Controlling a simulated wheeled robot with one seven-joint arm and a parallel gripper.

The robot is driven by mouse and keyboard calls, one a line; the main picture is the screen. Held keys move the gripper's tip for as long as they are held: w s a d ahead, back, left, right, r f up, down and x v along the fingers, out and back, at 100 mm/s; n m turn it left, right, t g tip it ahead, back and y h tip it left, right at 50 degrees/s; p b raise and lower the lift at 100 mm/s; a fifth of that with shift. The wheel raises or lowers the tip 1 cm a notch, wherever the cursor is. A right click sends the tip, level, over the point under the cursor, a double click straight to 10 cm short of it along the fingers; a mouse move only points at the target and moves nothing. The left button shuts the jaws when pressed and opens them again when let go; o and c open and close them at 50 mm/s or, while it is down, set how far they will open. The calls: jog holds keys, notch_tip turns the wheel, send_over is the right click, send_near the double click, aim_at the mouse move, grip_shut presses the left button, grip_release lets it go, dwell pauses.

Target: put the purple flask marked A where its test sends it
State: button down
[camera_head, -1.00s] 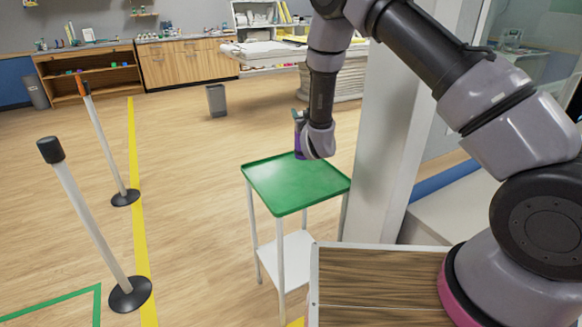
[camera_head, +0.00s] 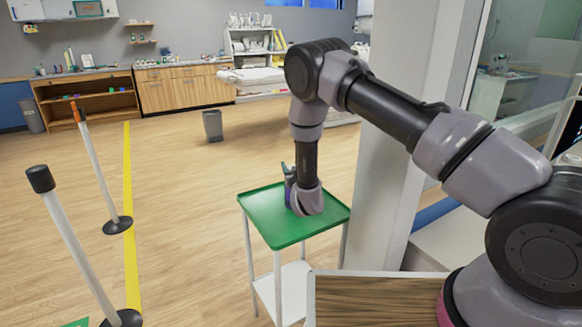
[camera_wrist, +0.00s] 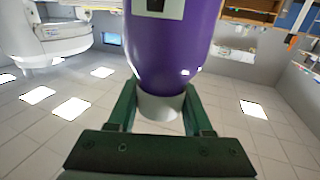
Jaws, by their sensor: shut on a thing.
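The purple flask (camera_wrist: 172,45) fills the upper middle of the wrist view, with a pale label (camera_wrist: 157,8) cut off by the top edge. Its mark is too cropped to read. The dark green fingers of my gripper (camera_wrist: 158,108) are shut on the flask, one on each side of its pale narrow end. In the head view my gripper (camera_head: 291,186) is low over the green-topped stand (camera_head: 268,232), and a small purple part of the flask (camera_head: 289,178) shows beside my wrist. I cannot tell whether the flask touches the green top.
A pale pillar (camera_head: 385,190) stands close to the right of the stand. Posts with black bases (camera_head: 118,225) stand at left by a yellow floor line (camera_head: 129,190). A grey bin (camera_head: 213,126) is behind. The green top's front is bare.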

jog(key=c, duration=0.6)
grip_release()
jog(key=shift+o, duration=1.4)
jog(key=shift+r, duration=0.1)
jog(key=v, duration=1.2)
jog(key=shift+s, duration=0.1)
